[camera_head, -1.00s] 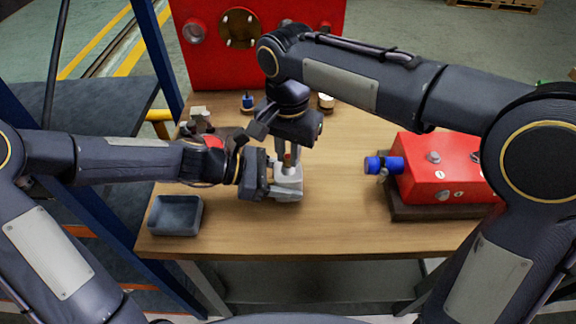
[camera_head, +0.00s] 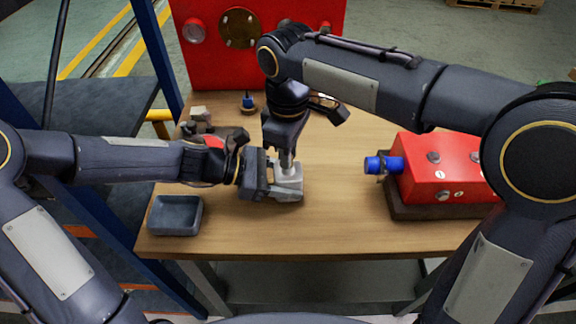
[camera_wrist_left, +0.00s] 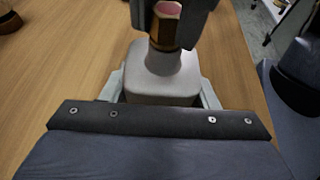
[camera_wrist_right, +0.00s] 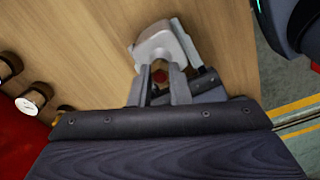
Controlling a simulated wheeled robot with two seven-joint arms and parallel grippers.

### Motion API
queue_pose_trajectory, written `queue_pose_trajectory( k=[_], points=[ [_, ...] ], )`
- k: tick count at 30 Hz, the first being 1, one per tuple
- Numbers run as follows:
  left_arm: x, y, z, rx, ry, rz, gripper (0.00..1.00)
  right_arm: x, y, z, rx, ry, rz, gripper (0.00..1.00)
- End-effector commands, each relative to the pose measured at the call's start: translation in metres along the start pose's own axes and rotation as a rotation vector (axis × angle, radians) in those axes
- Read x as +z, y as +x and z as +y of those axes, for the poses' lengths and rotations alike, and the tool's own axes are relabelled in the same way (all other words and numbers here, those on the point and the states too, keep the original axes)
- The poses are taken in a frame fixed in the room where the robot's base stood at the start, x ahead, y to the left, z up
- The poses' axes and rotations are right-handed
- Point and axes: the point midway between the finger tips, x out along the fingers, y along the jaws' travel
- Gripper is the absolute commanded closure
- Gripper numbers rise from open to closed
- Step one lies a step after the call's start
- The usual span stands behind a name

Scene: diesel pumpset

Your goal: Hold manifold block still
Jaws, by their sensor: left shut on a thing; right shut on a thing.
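The pale grey manifold block (camera_head: 290,186) stands on the wooden table (camera_head: 340,215). My left gripper (camera_head: 271,180) comes in from the left and is shut on the block; in the left wrist view its fingers lie on both sides of the block (camera_wrist_left: 160,82). A brass hex fitting with a red top (camera_wrist_left: 165,28) stands upright on the block. My right gripper (camera_head: 287,160) reaches down from above and is shut on this fitting. In the right wrist view the red top (camera_wrist_right: 158,75) shows between its fingers, and they partly hide the block (camera_wrist_right: 160,42).
A grey tray (camera_head: 175,229) sits at the table's front left. A red box (camera_head: 437,172) with a blue cylinder (camera_head: 374,165) lies at the right. A red panel (camera_head: 290,60) stands at the back, with a blue-topped peg (camera_head: 247,101) before it. The table's front middle is clear.

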Motion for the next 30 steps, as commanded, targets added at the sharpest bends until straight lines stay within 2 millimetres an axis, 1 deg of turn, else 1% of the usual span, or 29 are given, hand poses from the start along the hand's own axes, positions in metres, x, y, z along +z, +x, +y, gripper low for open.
queue_pose_trajectory(
  k=[3, 6, 7, 9, 16, 17, 21, 24, 30],
  points=[
    [0.0000, 0.0001, -0.0002, 0.000, 0.000, 0.000, 0.85, 0.0001, 0.0004, 0.0000, -0.001, -0.243, -0.001, 1.00],
    [0.0000, 0.0001, -0.0002, 0.000, 0.000, 0.000, 0.85, 0.0001, 0.0004, 0.0000, -0.001, -0.397, -0.001, 1.00],
    [0.0000, 0.0001, -0.0002, 0.000, 0.000, 0.000, 0.85, 0.0001, 0.0004, 0.0000, -0.001, -0.424, -0.001, 1.00],
    [0.0000, 0.0001, -0.0002, 0.000, 0.000, 0.000, 0.85, 0.0001, 0.0005, 0.0000, -0.001, -0.457, -0.001, 1.00],
    [0.0000, 0.0001, -0.0002, -0.001, 0.000, 0.000, 0.85, 0.0001, 0.0005, 0.0000, -0.001, -0.462, -0.001, 1.00],
    [0.0000, 0.0001, -0.0002, -0.001, 0.000, 0.000, 0.85, 0.0001, 0.0005, 0.0001, -0.001, -0.477, -0.001, 1.00],
    [0.0001, 0.0001, -0.0002, -0.001, 0.000, 0.000, 0.85, 0.0005, 0.0008, 0.0004, -0.002, -0.649, 0.000, 1.00],
    [0.0001, 0.0001, -0.0002, -0.001, 0.000, 0.000, 0.85, 0.0004, 0.0007, 0.0003, -0.002, -0.740, -0.001, 1.00],
    [0.0001, 0.0001, -0.0002, -0.001, 0.000, 0.000, 0.85, 0.0002, 0.0006, -0.0001, -0.002, -0.757, -0.001, 1.00]
  ],
)
